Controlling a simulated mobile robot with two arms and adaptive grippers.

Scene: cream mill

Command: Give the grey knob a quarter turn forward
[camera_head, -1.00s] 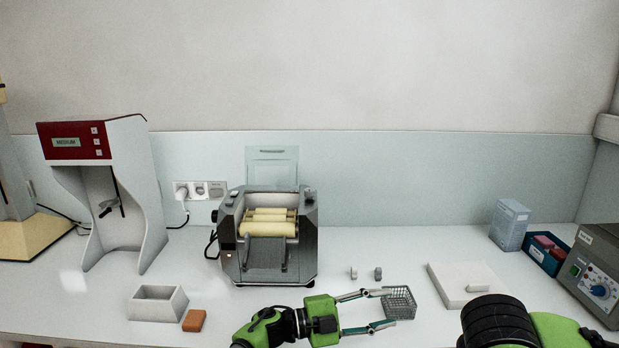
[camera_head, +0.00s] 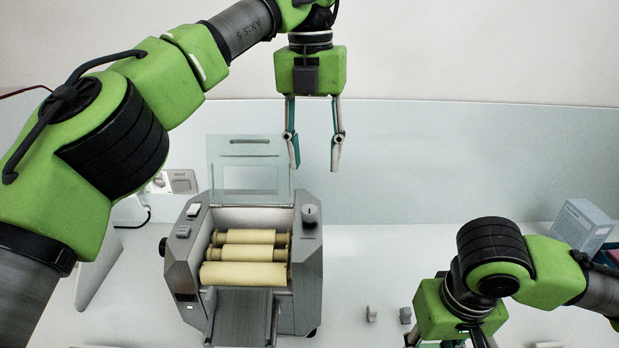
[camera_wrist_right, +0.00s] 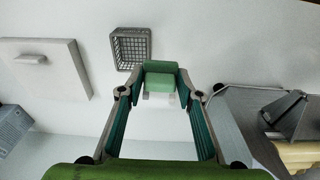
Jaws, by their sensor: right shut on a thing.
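The grey knob (camera_head: 309,214) stands on the top right corner of the grey mill (camera_head: 307,275), which has several cream rollers. My left gripper (camera_head: 315,168) points down with its fingers apart and empty. In the head view it appears above the knob, not touching it; its exact distance is hard to tell. My right gripper (camera_wrist_right: 163,82) is shut on a small green block (camera_wrist_right: 160,72), seen between its fingertips in the right wrist view. In the head view its fingers are cut off by the bottom edge.
A clear guard (camera_head: 248,165) stands up behind the rollers. Two small grey pieces (camera_head: 371,314) (camera_head: 405,315) stand on the bench right of the mill. A wire basket (camera_wrist_right: 131,48) and a white slab (camera_wrist_right: 45,68) show in the right wrist view. A box (camera_head: 582,226) stands far right.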

